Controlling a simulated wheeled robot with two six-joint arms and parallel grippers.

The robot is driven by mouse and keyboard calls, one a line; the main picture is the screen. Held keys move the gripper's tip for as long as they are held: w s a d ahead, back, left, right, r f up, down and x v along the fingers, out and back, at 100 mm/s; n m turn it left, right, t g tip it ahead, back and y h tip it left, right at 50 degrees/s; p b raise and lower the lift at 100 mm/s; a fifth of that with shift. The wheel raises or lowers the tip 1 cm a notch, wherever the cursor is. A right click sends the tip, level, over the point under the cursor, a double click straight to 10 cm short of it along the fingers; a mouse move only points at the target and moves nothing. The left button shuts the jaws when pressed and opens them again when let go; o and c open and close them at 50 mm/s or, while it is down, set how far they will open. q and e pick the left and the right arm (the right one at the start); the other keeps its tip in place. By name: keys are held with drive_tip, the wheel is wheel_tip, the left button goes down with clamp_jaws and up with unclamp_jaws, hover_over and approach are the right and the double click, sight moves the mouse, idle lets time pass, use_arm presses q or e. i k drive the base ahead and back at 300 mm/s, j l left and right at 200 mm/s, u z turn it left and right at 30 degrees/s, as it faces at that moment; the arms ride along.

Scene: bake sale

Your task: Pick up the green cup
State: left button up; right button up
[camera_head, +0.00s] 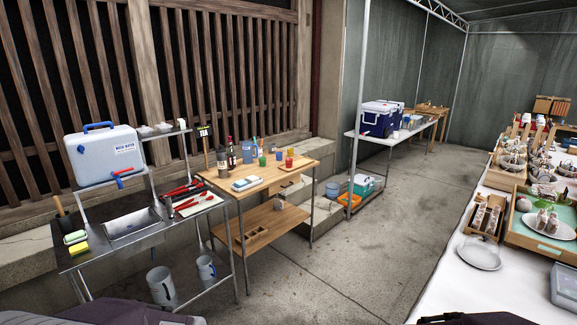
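A small green cup (262,161) stands on the top of a wooden cart (240,182), in the left middle of the head view. Next to it stand a blue cup (279,155) and an orange-red cup (289,162). Bottles (231,155) stand behind and to the left of the green cup. The cup is small in the picture, and nothing visible touches it. Neither of my grippers can be made out in this view.
A metal sink stand (135,222) with a white water container (105,155) is left of the cart. A white-covered table (450,285) with dishes runs along the right. The concrete floor (345,250) between is clear. A shelf with a blue cooler (380,117) stands farther back.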

sight(262, 162)
drive_tip(key=i, duration=0.8)
drive_tip(key=i+u, duration=0.1)
drive_tip(key=i, duration=0.7)
drive_tip(key=i+l, duration=0.15)
drive_tip(key=i, duration=0.65)
drive_tip(key=i+l+u, duration=0.1)
drive_tip(key=i+u, duration=0.4)
drive_tip(key=i+l+u, duration=0.3)
drive_tip(key=u, duration=0.2)
drive_tip(key=i+l+u, duration=0.75)
drive_tip(key=l+u, duration=0.25)
